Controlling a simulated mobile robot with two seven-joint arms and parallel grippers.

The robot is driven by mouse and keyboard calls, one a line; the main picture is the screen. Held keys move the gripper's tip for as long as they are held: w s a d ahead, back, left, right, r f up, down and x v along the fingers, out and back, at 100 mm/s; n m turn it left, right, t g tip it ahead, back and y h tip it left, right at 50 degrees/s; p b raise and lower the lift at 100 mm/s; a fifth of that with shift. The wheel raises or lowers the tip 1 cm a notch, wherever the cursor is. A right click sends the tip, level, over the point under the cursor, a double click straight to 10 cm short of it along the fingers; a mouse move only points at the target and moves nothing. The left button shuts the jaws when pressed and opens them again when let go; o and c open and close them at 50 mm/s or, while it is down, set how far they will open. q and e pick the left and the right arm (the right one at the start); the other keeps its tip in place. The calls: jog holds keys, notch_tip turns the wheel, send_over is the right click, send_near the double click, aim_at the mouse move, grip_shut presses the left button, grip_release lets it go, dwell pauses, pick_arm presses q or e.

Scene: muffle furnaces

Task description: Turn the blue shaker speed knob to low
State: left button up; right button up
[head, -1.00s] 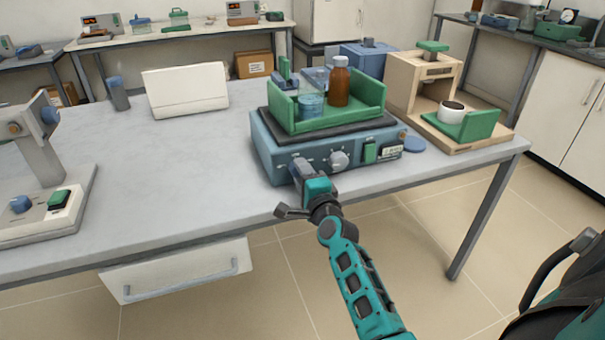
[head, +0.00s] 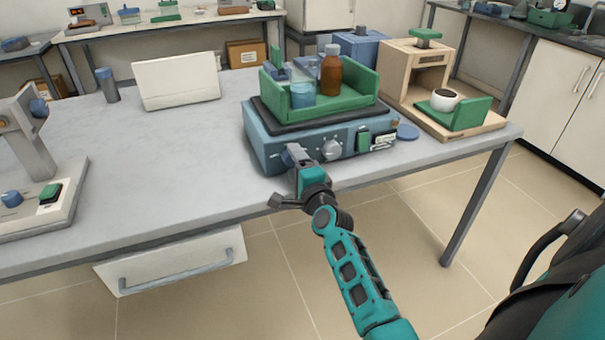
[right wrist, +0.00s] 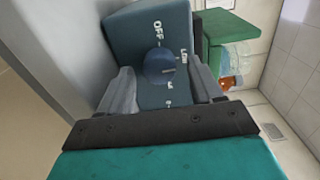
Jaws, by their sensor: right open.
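The blue shaker (head: 268,150) stands near the front edge of the table, with its dial panel facing me. My right gripper (head: 294,156) is at the left part of that panel, open. In the right wrist view, the round blue speed knob (right wrist: 160,63) lies between the two spread fingers, with visible gaps on both sides. The marks OFF and LOW show beside the knob, with smaller marks below them. I cannot make out the knob's pointer. In the head view the gripper hides this knob. My left gripper is not in view.
A grey knob (head: 331,150) and a green switch (head: 362,141) sit right of my gripper on the panel. The shaker's green tray (head: 355,97) holds a brown bottle (head: 331,75) and a clear beaker (head: 303,94). A wooden stand (head: 398,83) is at right.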

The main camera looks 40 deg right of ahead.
jog(key=shift+s+a, duration=0.1)
jog(key=shift+s, duration=0.4)
pick_arm(q)
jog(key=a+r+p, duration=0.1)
jog(key=p, duration=0.1)
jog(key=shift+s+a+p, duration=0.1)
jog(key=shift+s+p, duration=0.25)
pick_arm(e)
jog(key=v, duration=1.1)
jog(key=shift+s+a, duration=0.2)
jog(key=shift+s, duration=0.15)
pick_arm(q)
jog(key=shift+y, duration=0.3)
jog(key=p, duration=0.1)
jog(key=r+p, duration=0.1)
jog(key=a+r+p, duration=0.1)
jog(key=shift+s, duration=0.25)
pick_arm(e)
jog(key=s+a+f+n+g+y, duration=0.3)
jog(key=s+a+f+n, duration=0.2)
jog(key=n, duration=0.6)
jog(key=s+a+f+n+g+y, duration=0.3)
jog(key=s+a+f+n, duration=0.2)
jog(key=n, duration=0.7)
jog(key=s+a, duration=0.2)
jog(key=a, duration=0.2)
jog(key=shift+s+f+n+g, duration=0.25)
jog(key=shift+s+n+g, duration=0.05)
jog(key=shift+g, duration=0.1)
